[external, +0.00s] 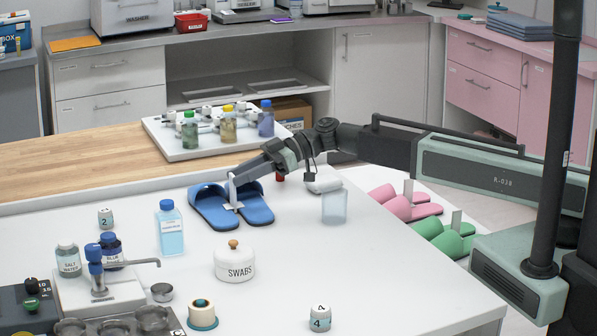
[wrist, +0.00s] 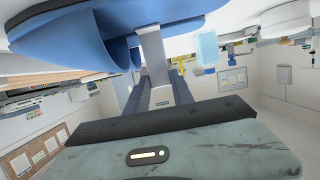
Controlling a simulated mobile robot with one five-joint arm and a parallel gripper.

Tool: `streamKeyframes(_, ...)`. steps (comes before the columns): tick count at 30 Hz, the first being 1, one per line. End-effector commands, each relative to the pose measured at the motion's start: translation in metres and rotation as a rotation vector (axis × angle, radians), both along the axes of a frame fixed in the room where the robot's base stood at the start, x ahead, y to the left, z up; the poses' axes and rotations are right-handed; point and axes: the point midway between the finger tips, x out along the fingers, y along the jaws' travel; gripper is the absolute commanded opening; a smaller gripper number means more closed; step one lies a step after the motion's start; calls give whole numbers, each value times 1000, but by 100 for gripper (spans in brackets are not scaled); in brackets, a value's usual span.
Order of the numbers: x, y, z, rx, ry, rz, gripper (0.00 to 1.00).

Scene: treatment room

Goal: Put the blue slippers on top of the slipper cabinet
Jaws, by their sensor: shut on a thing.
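The blue slippers (external: 216,208) are side by side at the far side of the white table, toes toward the back, with a pale upright tab between them. They look to be at the tabletop; any small gap beneath cannot be seen. My gripper (external: 232,186) reaches down from the right and is shut on the tab. In the wrist view the slippers (wrist: 65,30) fill the top left, with the grey tab (wrist: 152,45) between my fingers. A low white surface, apparently the slipper cabinet (external: 376,175), bears pink slippers (external: 405,203) and green slippers (external: 445,238), right of the table.
A translucent cup (external: 335,206) stands right of the slippers, below my arm. A blue-capped bottle (external: 171,228) and a swabs jar (external: 234,262) stand in front. A rack tray (external: 185,148) with several bottles lies behind. The table's right front is mostly clear.

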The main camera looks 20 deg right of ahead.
Motion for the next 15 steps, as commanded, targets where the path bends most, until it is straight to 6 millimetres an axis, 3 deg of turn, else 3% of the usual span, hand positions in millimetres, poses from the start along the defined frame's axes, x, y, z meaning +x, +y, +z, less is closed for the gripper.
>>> streamKeyframes(15,0,0,3,1,0,0,0)
